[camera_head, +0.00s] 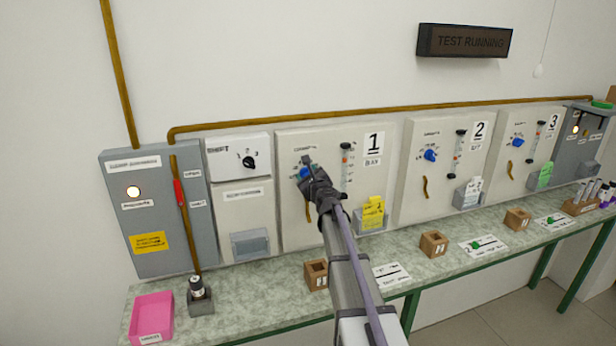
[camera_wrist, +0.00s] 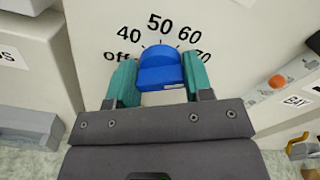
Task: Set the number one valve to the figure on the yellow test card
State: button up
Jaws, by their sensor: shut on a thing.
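My gripper (camera_head: 305,168) is at the number one valve panel (camera_head: 290,223) in the head view. In the wrist view my gripper (camera_wrist: 160,82) is shut on the blue knob (camera_wrist: 160,66), one teal finger on each side. The dial (camera_wrist: 160,26) around it reads Off, 40, 50, 60 and 70. A short white mark shows low on the knob; I cannot tell which figure it is set to. The yellow test card (camera_head: 373,209) stands in a grey holder at the panel's lower right. Its figure is too small to read.
Panels two (camera_head: 410,195) and three (camera_head: 512,190) have blue knobs too. A selector knob (camera_head: 250,162) sits on the panel at left. The bench holds a pink tray (camera_head: 152,312), wooden blocks (camera_head: 433,243) and white cards (camera_head: 483,245). A sign (camera_head: 465,41) reads TEST RUNNING.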

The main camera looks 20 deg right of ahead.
jog(key=n, duration=0.3)
jog(key=shift+n, duration=0.4)
jog(key=n, duration=0.4)
jog(key=shift+a+f+n, duration=0.1)
jog(key=shift+n, duration=0.2)
jog(key=n, duration=0.3)
jog(key=shift+n, duration=0.3)
jog(key=shift+f+n, duration=0.15)
jog(key=shift+n, duration=1.75)
